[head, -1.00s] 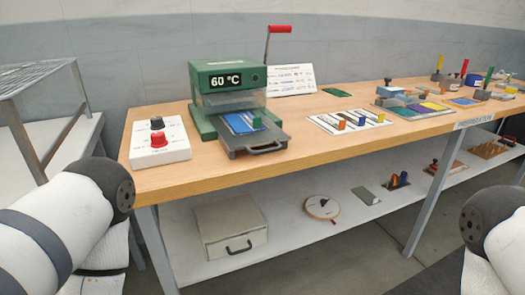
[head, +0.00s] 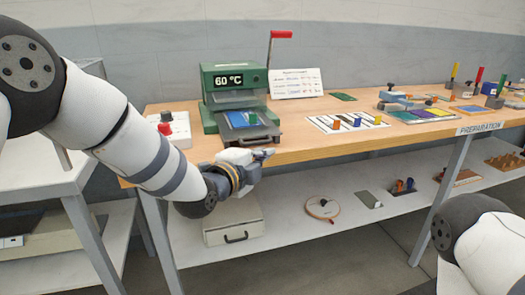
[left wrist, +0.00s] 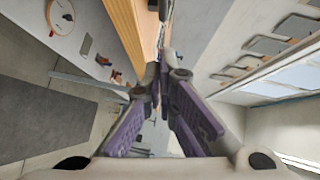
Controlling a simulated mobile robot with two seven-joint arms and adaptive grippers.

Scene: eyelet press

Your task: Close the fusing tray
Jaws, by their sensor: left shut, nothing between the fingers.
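The green press (head: 222,79) stands on the wooden table with a 60 °C display. Its grey fusing tray (head: 270,136) is slid out at the front, with a blue sheet (head: 238,118) and a small green piece (head: 252,118) on it. My left gripper (head: 268,154) is shut and empty, just in front of the table edge and below the tray's front handle, apparently apart from it. Its purple-padded fingers meet in the left wrist view (left wrist: 163,66). My right gripper is out of view; only part of my right arm shows.
A white control box (head: 177,130) with red and black knobs stands left of the press, partly behind my left arm. A white board (head: 347,121) with coloured pegs lies to the right. A beige case (head: 232,222) sits on the lower shelf.

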